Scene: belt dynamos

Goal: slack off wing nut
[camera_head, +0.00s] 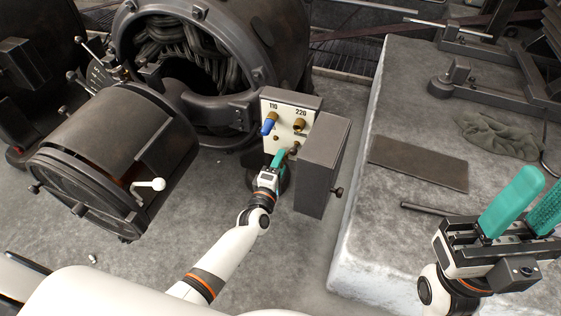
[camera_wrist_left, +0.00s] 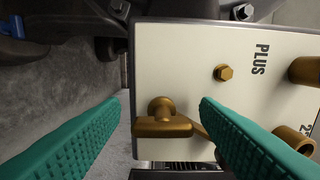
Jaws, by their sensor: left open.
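A brass wing nut (camera_wrist_left: 163,122) sits at the lower left of the white terminal plate in the left wrist view, by the plate's edge. The white plate (camera_head: 286,121) shows in the head view, marked 110 and 220. My left gripper (camera_wrist_left: 162,104) is open, with one green finger on each side of the wing nut and visible space between. In the head view my left gripper (camera_head: 279,158) is at the plate's lower part and largely hides the nut. My right gripper (camera_head: 536,200) is open and empty over the pale block.
A blue-capped terminal (camera_head: 268,123) and a brass terminal (camera_head: 299,125) are higher on the plate. A grey box cover (camera_head: 321,165) stands open at its right. The dark dynamo (camera_head: 215,50) is behind. A flat plate (camera_head: 418,163), rod and cloth (camera_head: 500,138) lie on the pale block (camera_head: 375,235).

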